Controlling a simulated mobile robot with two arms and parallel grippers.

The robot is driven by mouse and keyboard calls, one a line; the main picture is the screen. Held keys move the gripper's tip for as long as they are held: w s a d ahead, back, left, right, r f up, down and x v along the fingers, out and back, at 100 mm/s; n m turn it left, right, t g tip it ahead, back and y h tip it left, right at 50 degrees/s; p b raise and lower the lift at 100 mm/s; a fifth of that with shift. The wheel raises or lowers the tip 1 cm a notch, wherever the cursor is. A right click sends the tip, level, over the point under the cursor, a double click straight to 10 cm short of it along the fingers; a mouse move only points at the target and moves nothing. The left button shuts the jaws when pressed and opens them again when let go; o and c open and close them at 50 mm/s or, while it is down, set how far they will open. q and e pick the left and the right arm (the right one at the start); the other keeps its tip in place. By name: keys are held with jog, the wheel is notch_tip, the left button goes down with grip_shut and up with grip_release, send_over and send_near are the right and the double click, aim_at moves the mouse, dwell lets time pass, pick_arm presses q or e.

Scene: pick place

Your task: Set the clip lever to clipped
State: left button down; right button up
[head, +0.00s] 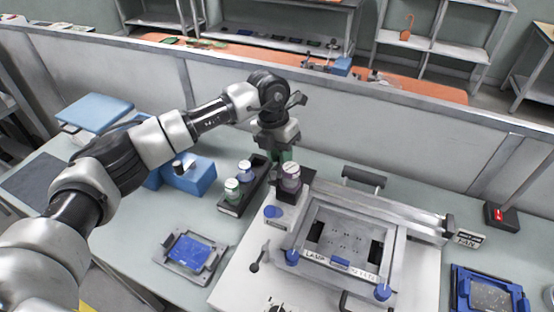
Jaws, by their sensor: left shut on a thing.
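A machine with a metal frame (308,228) and a "LAMP" label stands at the front right. A small black lever (258,259) sticks up at its front left corner; I cannot tell whether this is the clip lever or how it is set. The left gripper is well behind this lever and apart from it. My right gripper is not in view.
A dark rack (234,208) holds bottles beside a purple-white jar (290,178) on a black block. A blue tray fixture (192,250) lies left of the machine. A blue box (190,178) is behind it. A red switch box (501,216) stands right. A low wall (400,130) closes the back.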

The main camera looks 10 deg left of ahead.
pick_arm(q)
jog(key=shift+d, duration=0.1)
jog(key=c, duration=1)
grip_release()
jog(key=shift+w+r, duration=0.1)
jog(key=shift+r, duration=0.4)
jog(key=r, duration=0.3)
jog(key=a+r+b, duration=0.1)
jog(key=r, duration=0.2)
jog(key=a+r+b, duration=0.1)
jog(key=r, duration=0.2)
jog(key=shift+w+r, duration=0.3)
jog(key=shift+r, duration=0.05)
